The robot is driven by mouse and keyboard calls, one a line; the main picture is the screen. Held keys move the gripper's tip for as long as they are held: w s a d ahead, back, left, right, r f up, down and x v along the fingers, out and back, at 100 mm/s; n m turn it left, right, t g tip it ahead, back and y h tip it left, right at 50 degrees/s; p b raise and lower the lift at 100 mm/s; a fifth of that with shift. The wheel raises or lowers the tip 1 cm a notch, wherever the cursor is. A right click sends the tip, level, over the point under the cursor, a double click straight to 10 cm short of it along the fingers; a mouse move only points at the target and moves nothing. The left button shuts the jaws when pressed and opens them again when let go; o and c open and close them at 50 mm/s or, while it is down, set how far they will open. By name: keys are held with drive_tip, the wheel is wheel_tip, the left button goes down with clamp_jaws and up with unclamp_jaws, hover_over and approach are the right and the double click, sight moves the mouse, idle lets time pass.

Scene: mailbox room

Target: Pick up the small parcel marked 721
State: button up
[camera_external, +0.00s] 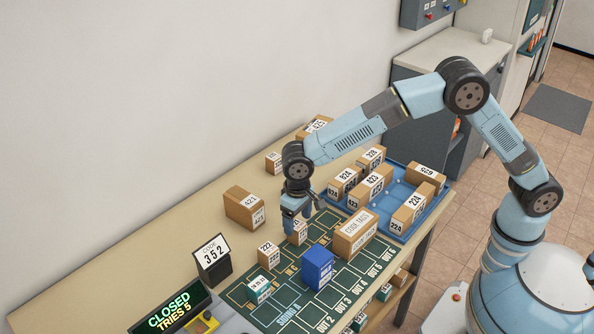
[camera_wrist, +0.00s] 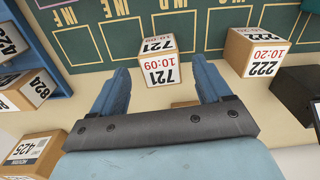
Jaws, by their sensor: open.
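The small parcel marked 721 (camera_wrist: 159,62) is a brown box with white labels reading 721 and 10:09. In the wrist view it sits just beyond the fingertips, roughly midway between them. In the external view the parcel (camera_external: 297,234) stands at the edge of the green mat, partly hidden by my gripper. My gripper (camera_wrist: 160,80) is open, with its two blue fingers apart and nothing visibly held. In the external view my gripper (camera_external: 298,207) is right above the parcel. I cannot tell whether the fingers touch it.
A parcel marked 222 (camera_wrist: 254,52) stands close by on the right in the wrist view. A large "code tags" box (camera_external: 356,234) and a blue box (camera_external: 317,268) stand on the mat (camera_external: 268,314). A blue tray (camera_external: 402,238) holds several parcels.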

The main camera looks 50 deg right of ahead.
sight(296, 224)
drive_tip(key=shift+w+a+f, duration=0.1)
drive_tip(key=shift+w+f, duration=0.05)
drive_tip(key=shift+f, duration=1.25)
drive_tip(key=shift+w+f, duration=0.15)
drive_tip(key=shift+f, duration=1.25)
drive_tip(key=c, duration=1.1)
drive_tip(key=shift+r, duration=0.15)
